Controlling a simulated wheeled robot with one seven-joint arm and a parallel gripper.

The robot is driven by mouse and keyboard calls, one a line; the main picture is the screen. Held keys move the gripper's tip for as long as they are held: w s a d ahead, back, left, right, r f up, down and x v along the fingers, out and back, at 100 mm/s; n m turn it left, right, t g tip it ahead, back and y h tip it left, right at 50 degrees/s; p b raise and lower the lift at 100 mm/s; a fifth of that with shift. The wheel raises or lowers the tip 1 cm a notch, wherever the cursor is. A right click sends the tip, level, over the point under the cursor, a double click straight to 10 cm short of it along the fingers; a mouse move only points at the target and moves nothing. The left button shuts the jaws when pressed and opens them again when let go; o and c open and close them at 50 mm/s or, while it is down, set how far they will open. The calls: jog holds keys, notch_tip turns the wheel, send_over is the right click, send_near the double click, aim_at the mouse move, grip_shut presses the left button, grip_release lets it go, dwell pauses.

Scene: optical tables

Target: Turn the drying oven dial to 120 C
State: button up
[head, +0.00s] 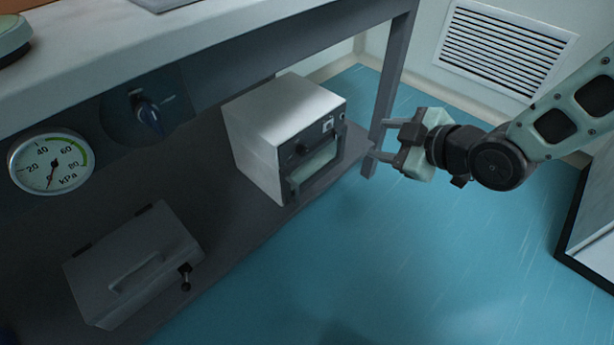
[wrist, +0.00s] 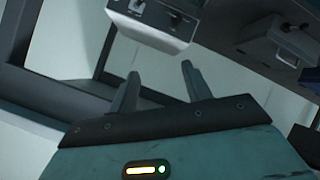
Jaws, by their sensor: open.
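The drying oven (head: 260,115) is a small white box on the dark lower shelf under the bench, in the middle of the head view. Its dark front carries a black dial (head: 303,147), a small label and a door with a handle. The dial's setting is too small to read. My gripper (head: 378,138) is to the right of the oven, apart from it, open and empty. In the wrist view my gripper's two fingers (wrist: 158,88) stand apart, with the white oven (wrist: 150,30) upside down beyond them.
A pressure gauge (head: 51,162) and a blue-black knob (head: 149,115) are on the panel at left. A grey lidded box (head: 132,265) with a latch sits on the shelf. A table leg (head: 388,90) stands near my gripper. The blue floor (head: 400,260) is clear.

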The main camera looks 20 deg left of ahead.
jog(key=w+a+f+n+y+b, duration=0.1)
jog(key=a+f+n+y+b, duration=0.15)
jog(key=f+b, duration=0.55)
jog(key=a+f+n+y+b, duration=0.1)
jog(key=f+n+y+b, duration=0.3)
jog(key=f, duration=0.6)
jog(key=m+b, duration=0.2)
jog(key=b, duration=0.7)
send_near(304, 152)
jog(key=shift+t, duration=0.4)
jog(key=x, duration=0.8)
jog(key=shift+s+a+f, duration=0.1)
jog(key=shift+a+f, duration=0.05)
jog(key=shift+f, duration=0.25)
jog(key=shift+a+r+b, duration=0.15)
jog(key=shift+a+b, duration=0.2)
jog(key=shift+a, duration=0.1)
jog(key=c, duration=1)
